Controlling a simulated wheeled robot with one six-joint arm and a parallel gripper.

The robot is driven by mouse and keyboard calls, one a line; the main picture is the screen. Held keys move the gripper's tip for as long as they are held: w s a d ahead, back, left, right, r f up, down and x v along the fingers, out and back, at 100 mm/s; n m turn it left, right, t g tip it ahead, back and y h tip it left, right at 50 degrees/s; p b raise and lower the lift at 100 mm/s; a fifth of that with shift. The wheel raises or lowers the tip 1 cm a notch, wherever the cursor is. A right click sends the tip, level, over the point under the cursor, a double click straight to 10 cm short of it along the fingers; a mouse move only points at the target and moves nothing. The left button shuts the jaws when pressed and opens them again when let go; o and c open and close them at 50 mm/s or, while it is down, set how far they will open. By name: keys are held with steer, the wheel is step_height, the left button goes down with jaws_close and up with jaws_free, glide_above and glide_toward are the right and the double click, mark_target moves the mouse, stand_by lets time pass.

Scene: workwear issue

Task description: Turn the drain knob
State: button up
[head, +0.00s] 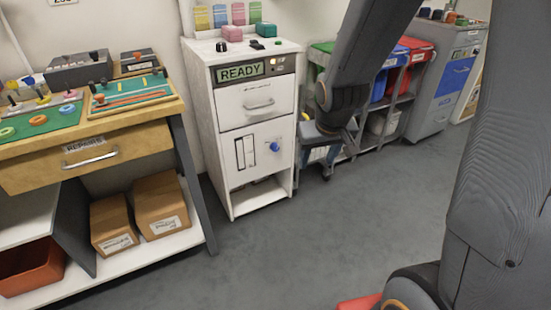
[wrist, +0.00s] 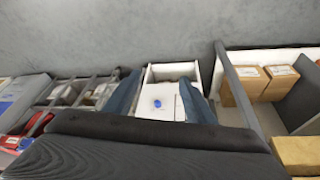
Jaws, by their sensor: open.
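The drain knob (head: 275,147) is a small round blue knob on the lower front panel of a white cabinet (head: 225,185) with a READY display. It also shows in the wrist view (wrist: 157,103), in the gap between my fingers. My gripper (wrist: 160,78) is open and empty, its two blue-grey fingers on either side of the knob in that picture, apart from it. In the head view my gripper hangs to the right of the cabinet, partly in front of the shelf; its fingers show only in part.
A drawer with a handle (head: 259,104) is above the knob panel, and an open bay (head: 258,194) is below it. A wooden repair bench (head: 95,155) stands left, with cardboard boxes (head: 161,203) underneath. Bins (head: 413,50) on a shelf stand right.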

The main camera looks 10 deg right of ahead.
steer(key=w+d+f+n+t+y+b, duration=0.1)
steer(key=w+f+t+b, duration=0.3)
steer(key=w+f+b, duration=0.7)
steer(key=w+f+n+t+y+b, duration=0.1)
steer(key=w+f+t+b, duration=0.4)
steer(key=w, duration=1.1)
steer(key=n+t+y+b, duration=0.1)
steer(key=t+y+b, duration=0.3)
steer(key=b, duration=1)
glide_toward(276, 148)
steer(key=w, duration=0.2)
steer(key=shift+a+b+x, duration=0.2)
steer(key=shift+b+x, duration=1.25)
steer(key=shift+x, duration=2.2)
steer(key=c, duration=1)
steer(key=shift+s, duration=0.1)
steer(key=shift+c, duration=0.2)
